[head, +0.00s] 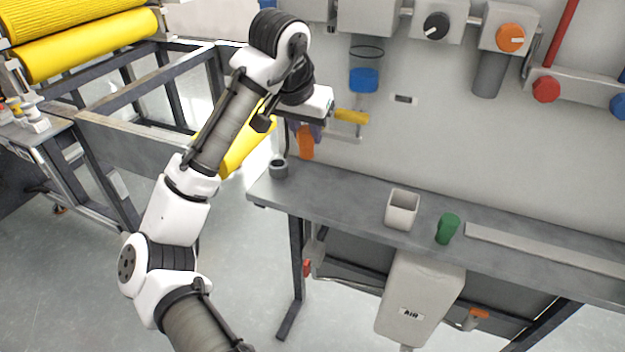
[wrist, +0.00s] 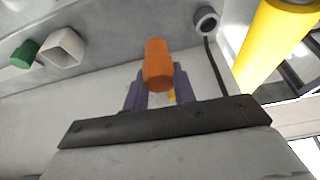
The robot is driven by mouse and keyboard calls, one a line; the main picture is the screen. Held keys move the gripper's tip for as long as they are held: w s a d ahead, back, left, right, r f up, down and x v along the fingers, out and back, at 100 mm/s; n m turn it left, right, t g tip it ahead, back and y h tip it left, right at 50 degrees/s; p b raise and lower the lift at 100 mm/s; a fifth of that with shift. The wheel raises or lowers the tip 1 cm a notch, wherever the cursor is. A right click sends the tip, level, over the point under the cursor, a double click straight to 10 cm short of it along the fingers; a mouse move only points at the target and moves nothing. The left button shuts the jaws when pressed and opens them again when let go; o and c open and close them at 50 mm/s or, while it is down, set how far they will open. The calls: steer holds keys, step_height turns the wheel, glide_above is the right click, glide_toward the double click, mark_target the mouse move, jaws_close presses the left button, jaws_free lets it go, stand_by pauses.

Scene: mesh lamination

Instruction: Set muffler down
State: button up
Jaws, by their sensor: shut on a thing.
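The muffler, an orange cylinder (head: 306,144), is held by my gripper (head: 312,130) above the left end of the grey bench (head: 340,192). In the wrist view the muffler (wrist: 158,64) sits between the purple fingers (wrist: 157,90) of my gripper, which are shut on it. It hangs clear of the bench top, roughly upright in the head view. The fingers' contact with it is partly hidden.
A dark grey ring-shaped cup (head: 279,169) stands at the bench's left end. A square white cup (head: 402,209) and a green cylinder (head: 447,229) stand farther right, before a long flat strip (head: 545,248). Bench between the cups is clear. Yellow rollers (head: 90,45) lie left.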

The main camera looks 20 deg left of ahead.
step_height(320, 180, down, 12)
steer(key=shift+r+p, duration=0.15)
steer(key=shift+p, duration=0.25)
steer(key=o, duration=1)
steer(key=shift+r, duration=0.15)
steer(key=b+v, duration=0.1)
steer(key=v, duration=1.1)
steer(key=shift+s, duration=0.1)
